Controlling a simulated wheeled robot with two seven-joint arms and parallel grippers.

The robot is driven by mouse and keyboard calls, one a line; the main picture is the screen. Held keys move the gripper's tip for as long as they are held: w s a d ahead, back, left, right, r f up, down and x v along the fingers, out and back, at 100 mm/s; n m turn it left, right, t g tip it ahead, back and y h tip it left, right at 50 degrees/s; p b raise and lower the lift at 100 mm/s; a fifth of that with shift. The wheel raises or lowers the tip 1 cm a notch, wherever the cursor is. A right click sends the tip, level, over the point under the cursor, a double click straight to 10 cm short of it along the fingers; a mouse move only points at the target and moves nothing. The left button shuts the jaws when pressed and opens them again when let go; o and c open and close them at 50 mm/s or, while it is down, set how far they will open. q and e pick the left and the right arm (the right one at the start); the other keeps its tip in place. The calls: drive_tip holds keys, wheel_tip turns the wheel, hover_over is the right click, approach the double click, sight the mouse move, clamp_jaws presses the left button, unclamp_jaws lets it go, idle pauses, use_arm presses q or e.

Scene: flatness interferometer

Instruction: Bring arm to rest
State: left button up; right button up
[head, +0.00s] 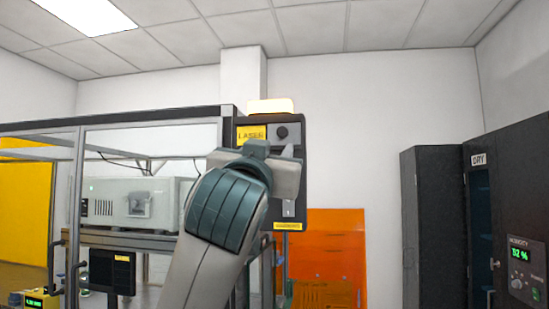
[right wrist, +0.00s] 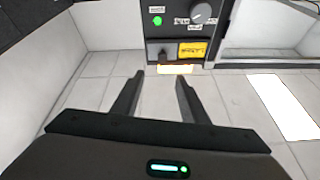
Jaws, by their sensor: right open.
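My right arm is raised in the middle of the head view, with its gripper (head: 275,168) in front of the dark laser panel (head: 298,135) and hiding part of it. In the right wrist view the two fingers of this gripper (right wrist: 160,80) are apart with nothing between them. The panel shows beyond the fingertips, upside down, with a green light (right wrist: 157,21), a grey knob (right wrist: 200,12) and a yellow label (right wrist: 192,50). I cannot tell the gap from fingertips to panel. My left gripper is in neither view.
A grey instrument (head: 130,202) stands inside the enclosure. An orange screen (head: 335,250) is behind. Dark cabinets (head: 428,220) stand at right, one with a humidity readout (head: 522,253).

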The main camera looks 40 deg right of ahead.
drive_tip(key=shift+v, duration=0.8)
drive_tip(key=shift+w, duration=0.1)
